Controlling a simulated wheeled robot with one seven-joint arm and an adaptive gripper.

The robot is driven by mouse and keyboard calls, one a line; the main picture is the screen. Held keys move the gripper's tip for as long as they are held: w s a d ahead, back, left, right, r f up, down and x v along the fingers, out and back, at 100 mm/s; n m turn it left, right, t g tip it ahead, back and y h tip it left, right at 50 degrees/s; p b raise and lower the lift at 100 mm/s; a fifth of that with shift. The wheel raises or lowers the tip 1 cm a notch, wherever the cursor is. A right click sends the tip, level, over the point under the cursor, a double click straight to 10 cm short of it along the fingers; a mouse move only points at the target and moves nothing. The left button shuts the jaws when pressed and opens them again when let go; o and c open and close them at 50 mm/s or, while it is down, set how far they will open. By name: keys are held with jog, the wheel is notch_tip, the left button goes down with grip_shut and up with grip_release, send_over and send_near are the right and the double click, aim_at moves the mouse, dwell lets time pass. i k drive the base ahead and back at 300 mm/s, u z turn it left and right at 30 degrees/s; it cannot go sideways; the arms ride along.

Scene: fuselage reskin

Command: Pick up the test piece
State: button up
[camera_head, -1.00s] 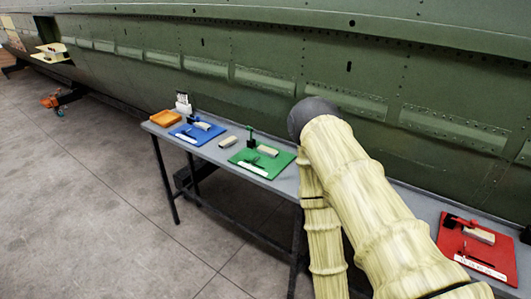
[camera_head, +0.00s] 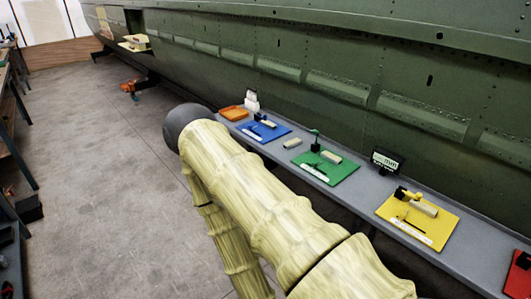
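A small beige block (camera_head: 292,143), which looks like the test piece, lies on the grey bench between the blue mat (camera_head: 272,136) and the green mat (camera_head: 343,176). I cannot tell for certain which one is the test piece. My arm, in a pale yellow sleeve with a dark round joint, crosses the middle of the view, left of the bench. My gripper is out of view, so its state is hidden.
The narrow grey bench (camera_head: 365,194) runs along the green fuselage (camera_head: 400,60). It holds an orange tray (camera_head: 233,113), a small display reading mm (camera_head: 386,161) and a red mat (camera_head: 517,279) at the right edge. Open concrete floor (camera_head: 95,130) lies left.

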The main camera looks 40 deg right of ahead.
aim_at(330, 157)
jog(key=u, duration=1.05)
jog(key=k, duration=1.5)
jog(key=z, duration=2.2)
jog(key=i, duration=0.35)
jog(key=u, duration=0.1)
